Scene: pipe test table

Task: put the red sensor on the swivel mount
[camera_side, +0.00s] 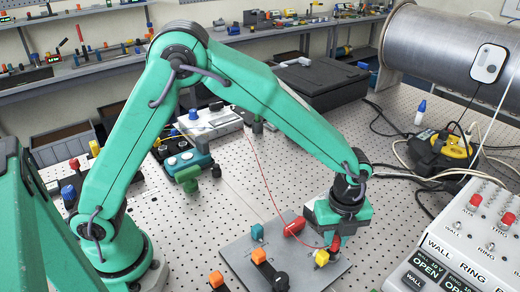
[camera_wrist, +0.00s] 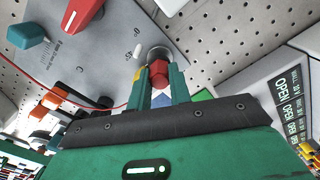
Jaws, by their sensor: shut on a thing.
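My gripper (camera_side: 335,238) is at the right part of a grey metal plate (camera_side: 240,262), pointing down. In the wrist view its green jaws (camera_wrist: 160,88) are shut on the red sensor (camera_wrist: 158,73), whose hexagonal end shows between them. In the side view the sensor (camera_side: 335,243) shows as a small red piece below the jaws. A round metal ring (camera_wrist: 159,50), possibly the swivel mount, shows just past the sensor in the wrist view. I cannot tell whether they touch. A yellow piece (camera_side: 322,257) is close beside the jaws.
The plate carries a red lever (camera_side: 294,227), a teal knob (camera_side: 257,232) and orange-topped black levers (camera_side: 259,256). A thin red wire (camera_side: 262,175) arcs over it. A switch box (camera_side: 470,235) is at right, a steel pipe (camera_side: 440,50) behind.

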